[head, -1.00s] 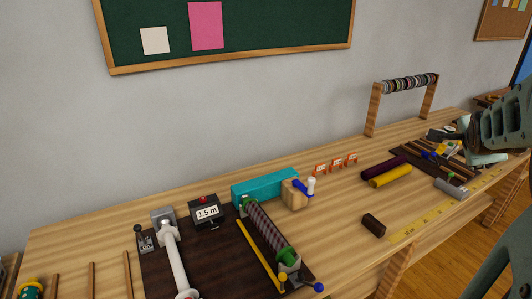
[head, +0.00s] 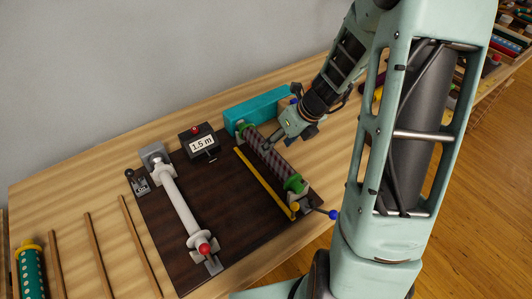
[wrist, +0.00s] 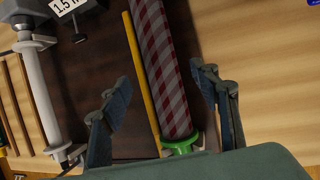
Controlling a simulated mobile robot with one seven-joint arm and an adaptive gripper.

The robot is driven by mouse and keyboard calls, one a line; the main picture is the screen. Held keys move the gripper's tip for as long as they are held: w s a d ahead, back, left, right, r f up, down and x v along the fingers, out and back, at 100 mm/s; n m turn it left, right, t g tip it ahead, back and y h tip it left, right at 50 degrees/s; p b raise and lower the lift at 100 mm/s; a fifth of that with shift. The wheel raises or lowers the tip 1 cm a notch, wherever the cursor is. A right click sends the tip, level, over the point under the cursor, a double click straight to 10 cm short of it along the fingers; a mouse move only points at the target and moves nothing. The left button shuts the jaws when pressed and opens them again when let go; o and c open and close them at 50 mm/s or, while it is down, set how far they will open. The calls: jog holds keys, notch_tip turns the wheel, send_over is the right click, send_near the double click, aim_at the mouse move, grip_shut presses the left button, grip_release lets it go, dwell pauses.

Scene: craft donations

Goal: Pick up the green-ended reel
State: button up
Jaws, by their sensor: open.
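The green-ended reel (head: 268,156) is wound with dark red and grey checked cloth. It lies slantwise on the right side of a dark brown board (head: 221,205), its green ends showing in the head view. In the wrist view the reel (wrist: 163,65) runs up the middle, with one green end at the bottom. My gripper (head: 278,138) is over the reel in the head view. In the wrist view my gripper (wrist: 165,92) is open, one finger on each side of the reel, not closed on it. A yellow rod (wrist: 140,75) lies along the reel's left side.
A white roller (head: 180,205) stands left on the board. A display reading 1.5 m (head: 199,143) is behind the board, and a teal box (head: 257,103) lies behind the reel. A blue-knobbed handle (head: 332,214) juts out at the front right.

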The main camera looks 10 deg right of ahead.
aim_at(268, 155)
jog(key=shift+b+x, duration=0.35)
jog(key=shift+x, duration=3.55)
jog(key=shift+w, duration=0.1)
jog(key=c, duration=1.4)
